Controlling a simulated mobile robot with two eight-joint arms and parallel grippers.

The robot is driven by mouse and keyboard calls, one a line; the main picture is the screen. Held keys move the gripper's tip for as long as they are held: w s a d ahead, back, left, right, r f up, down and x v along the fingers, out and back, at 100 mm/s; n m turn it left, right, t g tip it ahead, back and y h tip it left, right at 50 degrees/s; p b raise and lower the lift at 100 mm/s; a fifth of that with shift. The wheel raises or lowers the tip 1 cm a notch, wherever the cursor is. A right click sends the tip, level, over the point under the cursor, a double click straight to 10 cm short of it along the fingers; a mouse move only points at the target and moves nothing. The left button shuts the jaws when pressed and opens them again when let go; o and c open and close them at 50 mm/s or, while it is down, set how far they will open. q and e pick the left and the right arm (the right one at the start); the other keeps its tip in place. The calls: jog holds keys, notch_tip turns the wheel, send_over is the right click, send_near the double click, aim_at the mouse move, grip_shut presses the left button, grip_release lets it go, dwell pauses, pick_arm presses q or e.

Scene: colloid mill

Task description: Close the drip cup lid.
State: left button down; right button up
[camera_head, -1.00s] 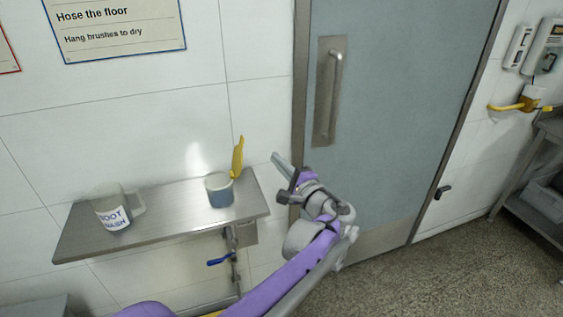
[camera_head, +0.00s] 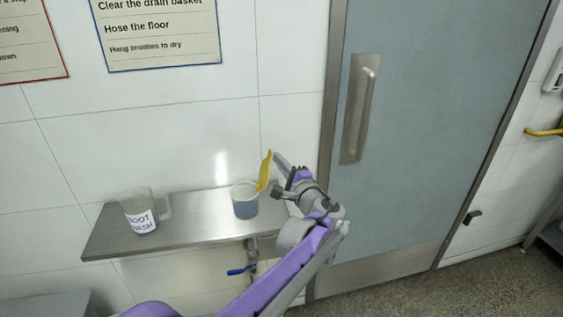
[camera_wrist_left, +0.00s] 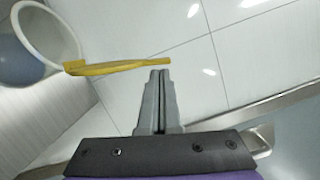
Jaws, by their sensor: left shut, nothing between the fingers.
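The drip cup (camera_head: 245,204) stands upright on the metal shelf, a pale cup with a blue-grey lower part. Its yellow lid (camera_head: 265,170) stands open, nearly upright, on the cup's right rim. My left gripper (camera_head: 278,160) is shut and empty, with its tip close to the right side of the lid. In the left wrist view the closed fingers (camera_wrist_left: 160,75) point at the lid's free end (camera_wrist_left: 130,66), very near it; I cannot tell whether they touch. The cup's open mouth (camera_wrist_left: 45,35) shows at the upper left there. My right gripper is not in view.
The metal shelf (camera_head: 190,235) also holds a clear jug labelled boot wash (camera_head: 140,214) at the left. A blue-handled valve (camera_head: 240,270) is below the shelf. A grey door (camera_head: 425,130) with a metal handle (camera_head: 360,110) is at the right.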

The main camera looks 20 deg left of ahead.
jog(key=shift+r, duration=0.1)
pick_arm(q)
jog(key=shift+s+a+r+n+p, duration=0.15)
jog(key=shift+s+a+n+p, duration=0.1)
jog(key=shift+n+p, duration=0.15)
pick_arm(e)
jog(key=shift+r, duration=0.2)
pick_arm(q)
jog(key=shift+a+r, duration=0.1)
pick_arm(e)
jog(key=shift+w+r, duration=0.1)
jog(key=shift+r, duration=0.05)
pick_arm(q)
jog(key=s+a+n+g+h+p, duration=0.1)
jog(key=s+a+n+h+p, duration=0.1)
jog(key=s+a+n+p, duration=0.55)
jog(key=s+a+f+n+t+h+p, duration=0.1)
jog(key=s+a+f+n+h, duration=0.1)
jog(key=a+f+n, duration=0.3)
jog(key=shift+f+n+h, duration=0.7)
jog(key=shift+f+n, duration=0.9)
jog(key=shift+n, duration=1.15)
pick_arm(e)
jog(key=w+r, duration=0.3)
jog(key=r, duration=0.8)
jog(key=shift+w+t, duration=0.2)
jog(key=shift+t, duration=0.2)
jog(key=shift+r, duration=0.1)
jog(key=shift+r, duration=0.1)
